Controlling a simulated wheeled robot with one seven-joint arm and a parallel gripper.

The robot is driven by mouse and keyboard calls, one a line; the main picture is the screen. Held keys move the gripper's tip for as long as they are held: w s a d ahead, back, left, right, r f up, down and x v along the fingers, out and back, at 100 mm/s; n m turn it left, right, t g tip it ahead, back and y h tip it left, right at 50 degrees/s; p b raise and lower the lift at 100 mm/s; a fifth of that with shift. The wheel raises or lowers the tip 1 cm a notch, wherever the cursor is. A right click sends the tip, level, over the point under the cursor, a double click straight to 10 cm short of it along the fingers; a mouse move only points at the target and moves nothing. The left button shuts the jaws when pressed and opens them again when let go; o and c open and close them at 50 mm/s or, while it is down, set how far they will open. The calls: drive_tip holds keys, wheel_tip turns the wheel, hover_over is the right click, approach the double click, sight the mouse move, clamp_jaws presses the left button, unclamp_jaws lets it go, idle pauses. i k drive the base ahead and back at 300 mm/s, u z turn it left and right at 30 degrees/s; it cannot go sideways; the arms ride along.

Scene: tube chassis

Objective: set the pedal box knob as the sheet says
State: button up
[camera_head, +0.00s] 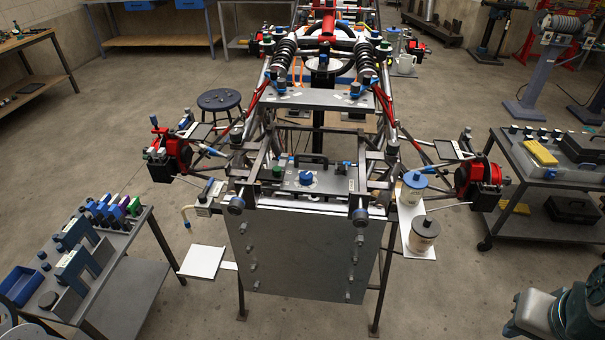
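A blue round knob (306,178) sits on a light plate on top of a grey box (325,182) at the front middle of the tube chassis. I take this for the pedal box knob; its setting is too small to read. A black handle (305,159) stands just behind it. A blank-looking white panel (203,262) is held out low to the left of the chassis front. Whether it is the sheet I cannot tell, and no writing is legible. My gripper is not in view.
A cart with blue and grey blocks (85,250) stands at left. A stool (219,100) stands behind left. Floor between the carts and chassis is clear.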

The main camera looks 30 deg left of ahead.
sight(305, 178)
drive_tip(key=k, duration=0.15)
drive_tip(key=u, duration=0.9)
